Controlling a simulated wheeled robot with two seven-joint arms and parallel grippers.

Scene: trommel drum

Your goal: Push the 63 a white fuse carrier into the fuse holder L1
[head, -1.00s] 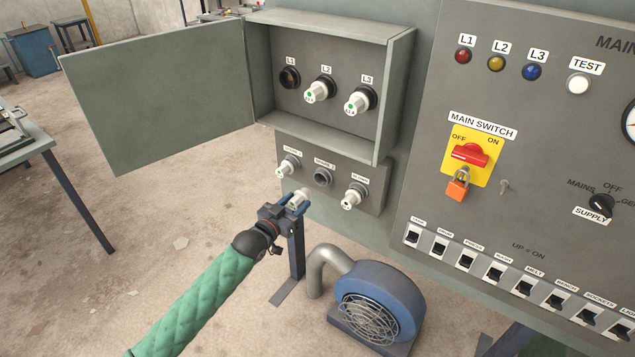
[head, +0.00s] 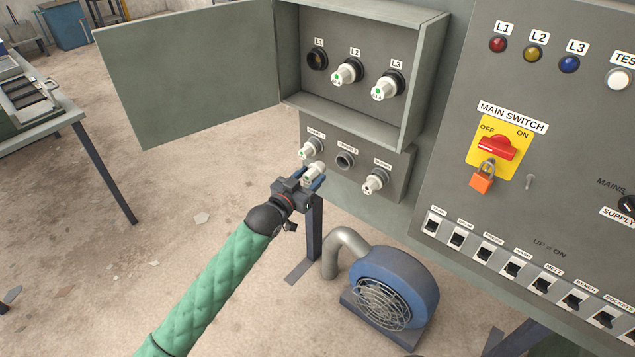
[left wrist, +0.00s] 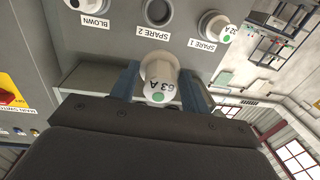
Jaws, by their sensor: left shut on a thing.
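My left gripper (head: 309,184) is shut on a white fuse carrier (head: 312,176). In the left wrist view this carrier (left wrist: 158,84) sits between the two blue fingers, and its end reads 63 A beside a green dot. The gripper is below and in front of the lower spare panel. The fuse holder L1 (head: 317,59) is a dark, empty round socket at the left inside the open box, above the gripper. Fuse holders L2 (head: 347,72) and L3 (head: 387,85) each have a white carrier in them. My right gripper is not in view.
The lower panel has SPARE 1 (head: 311,149) with a white carrier, an empty SPARE 2 (head: 345,160) and BLOWN (head: 375,181) with a carrier. The box's open door (head: 190,78) extends left. A blue blower (head: 390,290) stands below. The main switch (head: 495,148) is padlocked.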

